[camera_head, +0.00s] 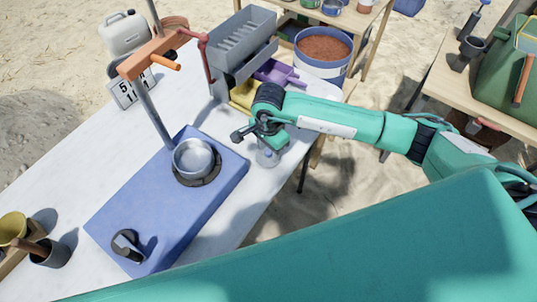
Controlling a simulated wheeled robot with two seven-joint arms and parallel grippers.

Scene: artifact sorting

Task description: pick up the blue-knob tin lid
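My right gripper (260,138) is above the right edge of the white table, pointing down, with its arm reaching in from the right. A small pale grey, jar-like object (268,157) is just under it, partly hidden by the gripper. I cannot tell whether they touch, or whether the fingers are open. I cannot make out a blue-knob tin lid; one may be hidden by the gripper. An open silver tin (193,158) sits in a dark ring on the blue mat (190,215). My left gripper is not in view.
An orange-topped post stand (150,105) rises behind the mat. A grey slotted rack (240,50) and a purple scoop (280,75) are at the back. A black object (127,245) lies on the mat's near end. Cups (47,252) stand at the left.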

